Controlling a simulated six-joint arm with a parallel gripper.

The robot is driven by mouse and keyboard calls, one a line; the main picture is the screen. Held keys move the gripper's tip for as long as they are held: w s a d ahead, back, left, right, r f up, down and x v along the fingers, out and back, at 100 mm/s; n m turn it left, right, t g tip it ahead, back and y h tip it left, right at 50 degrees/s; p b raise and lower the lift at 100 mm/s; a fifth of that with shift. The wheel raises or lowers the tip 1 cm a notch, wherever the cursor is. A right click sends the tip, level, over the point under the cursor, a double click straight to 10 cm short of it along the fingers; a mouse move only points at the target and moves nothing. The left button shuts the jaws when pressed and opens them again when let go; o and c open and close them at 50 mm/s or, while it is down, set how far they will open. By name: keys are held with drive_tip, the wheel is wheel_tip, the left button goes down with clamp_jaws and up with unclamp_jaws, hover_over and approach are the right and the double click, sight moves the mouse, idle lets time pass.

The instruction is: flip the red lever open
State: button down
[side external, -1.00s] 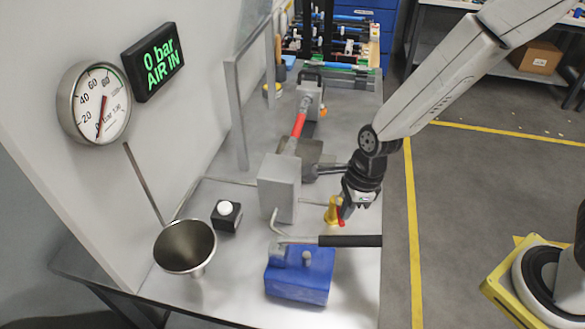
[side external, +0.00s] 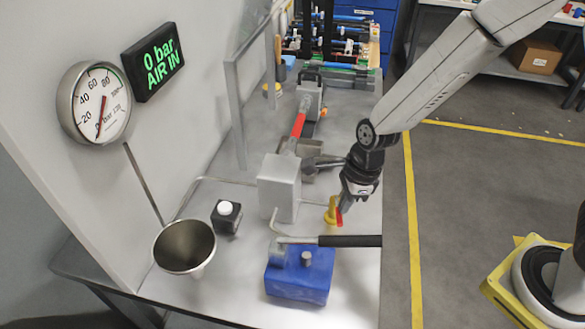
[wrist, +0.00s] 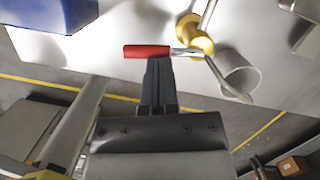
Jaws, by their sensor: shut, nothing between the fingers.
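The red lever (side external: 339,218) sits on a small yellow valve (side external: 330,211) at the right side of the metal bench. In the wrist view the red lever (wrist: 146,51) lies crosswise, its metal end reaching the yellow valve body (wrist: 193,33). My gripper (side external: 345,207) is shut and empty, pointing down beside the lever. In the wrist view my closed fingers (wrist: 157,64) end right at the red handle's edge. I cannot tell whether they touch it.
A blue pump (side external: 300,275) with a long black handle (side external: 350,241) stands just in front. A grey box (side external: 280,187) is left of the valve. A metal funnel cup (side external: 185,246) and a black block with a white button (side external: 226,216) are further left. The display (side external: 153,62) reads 0 bar.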

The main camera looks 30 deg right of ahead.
drive_tip(key=s+d+r, duration=0.1)
drive_tip(key=d+r, duration=0.1)
drive_tip(key=r, duration=0.4)
drive_tip(key=s+d+r, duration=0.1)
drive_tip(key=d+r, duration=0.1)
drive_tip(key=r, duration=0.4)
drive_tip(key=shift+s+d, duration=0.2)
drive_tip(key=shift+s, duration=0.2)
idle(0.4)
drive_tip(key=s+d+f+n+h, duration=0.1)
drive_tip(key=d+n, duration=0.3)
drive_tip(key=n, duration=0.7)
drive_tip(key=s+d+f+n+t+h, duration=0.1)
drive_tip(key=d+f+n, duration=0.3)
drive_tip(key=n, duration=0.8)
drive_tip(key=shift+s+d+t, duration=0.2)
drive_tip(key=shift+s+t, duration=0.1)
drive_tip(key=shift+s, duration=0.6)
